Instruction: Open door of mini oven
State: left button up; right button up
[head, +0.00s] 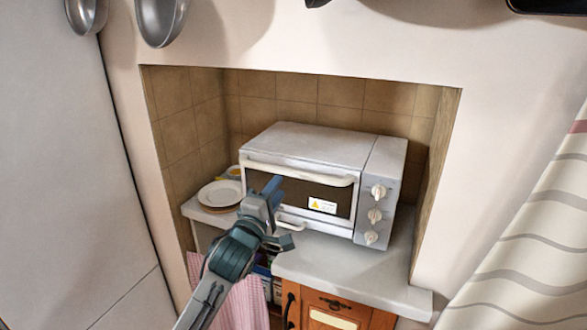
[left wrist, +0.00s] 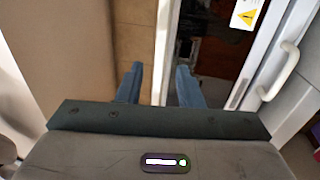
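The mini oven (head: 312,147) is white, with a dark door window (head: 300,192), a warning sticker (head: 322,205) and a long pale bar handle (head: 310,174) across the door top. The door looks shut. A smaller lower handle (head: 290,222) sits below the window and also shows in the left wrist view (left wrist: 282,70). My left gripper (head: 272,187) is in front of the door's left part, by the bar handle. In the left wrist view its fingers (left wrist: 160,85) are apart, with a pale bar running between them in the picture; contact cannot be told. My right gripper is out of view.
The oven stands on a pale counter (head: 350,268) in a tiled niche (head: 180,110). White plates (head: 220,193) are left of it. A pink cloth (head: 243,305) hangs below, beside a wooden cabinet (head: 335,308). A striped curtain (head: 535,250) is at right.

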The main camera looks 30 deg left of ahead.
aim_at(288, 174)
pick_arm(q)
jog(key=p+x, duration=0.2)
jog(key=x, duration=0.5)
jog(key=shift+w, duration=0.45)
jog(key=shift+f, duration=0.1)
grip_shut()
